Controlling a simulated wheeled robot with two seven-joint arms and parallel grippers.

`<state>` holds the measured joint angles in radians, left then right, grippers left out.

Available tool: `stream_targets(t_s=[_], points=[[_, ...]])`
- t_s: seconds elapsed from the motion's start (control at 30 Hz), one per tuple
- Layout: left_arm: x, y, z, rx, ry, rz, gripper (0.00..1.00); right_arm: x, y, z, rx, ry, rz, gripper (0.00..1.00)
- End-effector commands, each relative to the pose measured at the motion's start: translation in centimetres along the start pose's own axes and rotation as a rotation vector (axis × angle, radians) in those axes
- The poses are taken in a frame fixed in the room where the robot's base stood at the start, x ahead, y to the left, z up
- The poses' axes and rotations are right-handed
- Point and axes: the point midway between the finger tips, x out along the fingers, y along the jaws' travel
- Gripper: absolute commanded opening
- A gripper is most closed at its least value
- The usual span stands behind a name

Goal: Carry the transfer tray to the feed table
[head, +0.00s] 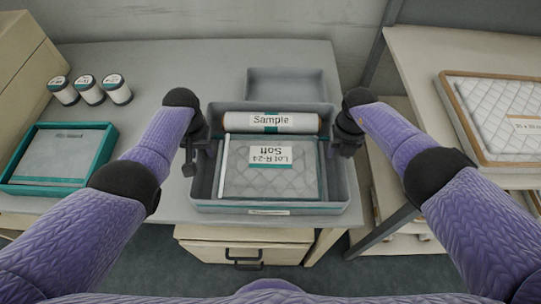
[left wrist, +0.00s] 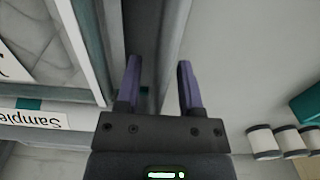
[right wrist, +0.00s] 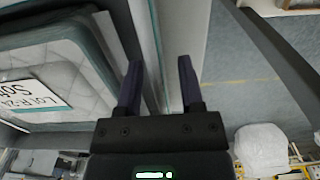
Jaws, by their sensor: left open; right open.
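The transfer tray (head: 270,208) is a grey open tray on the grey table in the head view. It holds a quilted pad labelled "Lot R-24 Soft" (head: 248,180) and a white roll labelled "Sample" (head: 290,122). My left gripper (head: 190,168) is open at the tray's left side; in the left wrist view its fingers (left wrist: 160,85) stand either side of the tray wall. My right gripper (head: 348,145) is open at the tray's right side; in the right wrist view its fingers (right wrist: 160,85) stand either side of the wall. Contact with the wall cannot be told.
A teal tray (head: 18,185) with a grey sheet and several small white spools (head: 90,92) sit at left. An empty grey bin (head: 286,84) stands behind the tray. At right, a shelf unit (head: 415,50) carries a framed quilted panel (head: 500,115). A drawer cabinet (head: 215,249) is below.

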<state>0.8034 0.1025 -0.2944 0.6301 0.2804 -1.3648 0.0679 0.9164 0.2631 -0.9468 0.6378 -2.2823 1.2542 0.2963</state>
Motion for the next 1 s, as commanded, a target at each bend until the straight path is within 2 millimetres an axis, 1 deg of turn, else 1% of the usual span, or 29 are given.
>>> stream_targets(t_s=[0.1, 0.13, 0.17, 0.2, 0.27, 0.3, 0.33, 0.37, 1.0], points=[[-0.02, 0.01, -0.01, 0.000, 0.000, 0.000, 0.49, -0.02, 0.00, 0.00, 0.000, 0.000, 0.000, 0.49], [-0.03, 0.01, -0.01, 0.000, 0.000, 0.000, 0.46, -0.02, 0.00, 0.00, 0.000, 0.000, 0.000, 0.46], [-0.03, 0.01, -0.01, 0.000, 0.000, 0.000, 0.40, -0.02, 0.00, 0.00, 0.000, 0.000, 0.000, 0.40], [-0.03, 0.01, -0.01, 0.000, 0.000, 0.000, 0.32, -0.03, 0.00, 0.00, 0.000, 0.000, 0.000, 0.32], [-0.04, 0.01, -0.01, 0.000, 0.000, 0.000, 0.19, -0.03, 0.00, 0.00, 0.000, 0.000, 0.000, 0.19], [-0.04, 0.01, -0.01, 0.000, 0.000, 0.000, 0.10, -0.03, 0.00, 0.00, 0.000, 0.000, 0.000, 0.10], [-0.04, 0.01, -0.01, 0.000, 0.000, 0.000, 0.04, -0.03, 0.00, 0.00, 0.000, 0.000, 0.000, 0.04], [-0.04, 0.01, -0.01, 0.000, 0.000, 0.000, 0.00, -0.04, 0.00, 0.00, 0.000, 0.000, 0.000, 0.00], [-0.06, 0.01, -0.01, 0.000, 0.000, 0.000, 0.00, -0.06, -0.02, 0.01, 0.000, 0.000, 0.000, 0.00]])
